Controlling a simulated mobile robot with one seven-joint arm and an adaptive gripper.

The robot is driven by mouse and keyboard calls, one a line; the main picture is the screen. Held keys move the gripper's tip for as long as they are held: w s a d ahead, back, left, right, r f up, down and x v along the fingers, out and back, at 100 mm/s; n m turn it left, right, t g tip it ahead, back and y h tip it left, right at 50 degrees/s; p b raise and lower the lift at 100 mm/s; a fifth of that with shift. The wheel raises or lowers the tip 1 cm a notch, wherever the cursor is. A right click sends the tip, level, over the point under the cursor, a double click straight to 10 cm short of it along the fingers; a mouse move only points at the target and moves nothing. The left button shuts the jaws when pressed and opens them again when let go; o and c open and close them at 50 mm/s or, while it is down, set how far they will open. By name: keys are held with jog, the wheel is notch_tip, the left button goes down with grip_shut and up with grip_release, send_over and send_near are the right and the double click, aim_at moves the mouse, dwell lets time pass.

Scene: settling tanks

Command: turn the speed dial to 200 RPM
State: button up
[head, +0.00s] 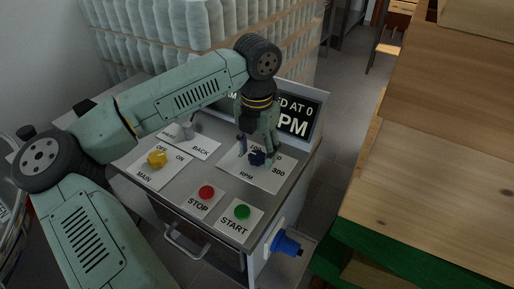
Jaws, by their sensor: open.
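The speed dial (257,158) is a dark blue knob on a white plate marked RPM (248,176), with 300 printed at its right. Another number above the knob is partly covered by my gripper. My gripper (257,151) points down at the dial with its fingers open, close around or just above the knob. I cannot tell whether the fingers touch it. The display (299,117) behind is partly hidden by my arm; the letters "D AT 0" and "PM" show. Where the dial's pointer stands is too small to tell.
The panel also bears a yellow MAIN knob (157,158), a grey lever (187,130) by BACK, a red STOP button (207,192) and a green START button (242,212). A blue connector (287,243) juts from the cabinet's right side. Wooden boards (440,170) stand at right, wrapped bottles (200,35) behind.

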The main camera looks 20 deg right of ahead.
jog(key=shift+f, duration=0.1)
jog(key=shift+c, duration=0.4)
jog(key=c, duration=1.1)
